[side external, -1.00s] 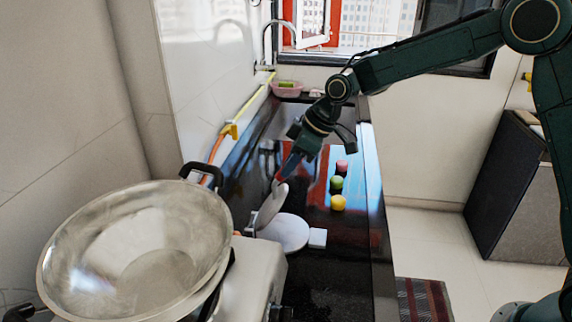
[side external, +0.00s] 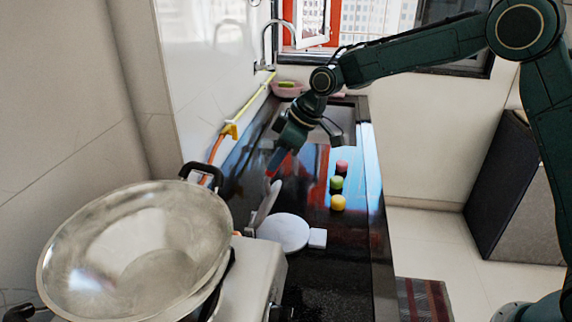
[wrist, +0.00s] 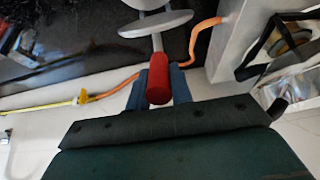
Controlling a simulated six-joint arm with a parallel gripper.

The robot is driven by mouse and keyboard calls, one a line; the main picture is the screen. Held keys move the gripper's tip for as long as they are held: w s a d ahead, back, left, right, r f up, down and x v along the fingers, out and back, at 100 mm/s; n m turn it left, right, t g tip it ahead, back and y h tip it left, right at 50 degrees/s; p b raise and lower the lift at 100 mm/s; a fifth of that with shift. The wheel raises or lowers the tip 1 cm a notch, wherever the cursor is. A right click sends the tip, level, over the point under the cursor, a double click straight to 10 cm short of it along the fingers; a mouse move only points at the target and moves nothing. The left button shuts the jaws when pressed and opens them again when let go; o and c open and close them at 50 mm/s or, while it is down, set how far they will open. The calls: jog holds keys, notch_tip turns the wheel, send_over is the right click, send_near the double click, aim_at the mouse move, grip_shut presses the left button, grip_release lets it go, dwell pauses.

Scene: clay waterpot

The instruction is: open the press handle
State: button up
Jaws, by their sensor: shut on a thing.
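The press has a round white base plate (side external: 283,232) lying flat on the dark counter. Its white upper plate (side external: 264,207) is raised on edge at the base's left side, close to upright, and shows nearly edge-on. The red press handle (wrist: 158,78) sits between my blue fingers in the wrist view, with the pale upper plate (wrist: 150,25) just beyond it. My gripper (side external: 276,160) is shut on the handle, above the upper plate in the side view. The handle is mostly hidden in the side view.
Pink, green (side external: 336,183) and yellow round pieces lie in a row right of the press. A large metal wok (side external: 135,250) on a white stove stands front left. An orange-yellow hose (side external: 235,125) runs along the left wall. A sink and tap (side external: 280,45) are behind.

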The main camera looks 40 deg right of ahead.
jog(key=shift+w+a+r, duration=0.15)
jog(key=shift+w+a, duration=0.1)
dwell(0.3)
jog(key=shift+w+a+r, duration=0.2)
jog(key=shift+w+a, duration=0.4)
jog(key=shift+w+a+r, duration=0.15)
jog(key=shift+w+a, duration=0.4)
jog(key=shift+w+a, duration=0.1)
jog(key=shift+w+a+r, duration=0.15)
jog(key=shift+w+a, duration=1)
jog(key=shift+a, duration=0.05)
jog(key=shift+w+a, duration=0.1)
jog(key=shift+w+a+f, duration=0.2)
jog(key=shift+w+a, duration=0.95)
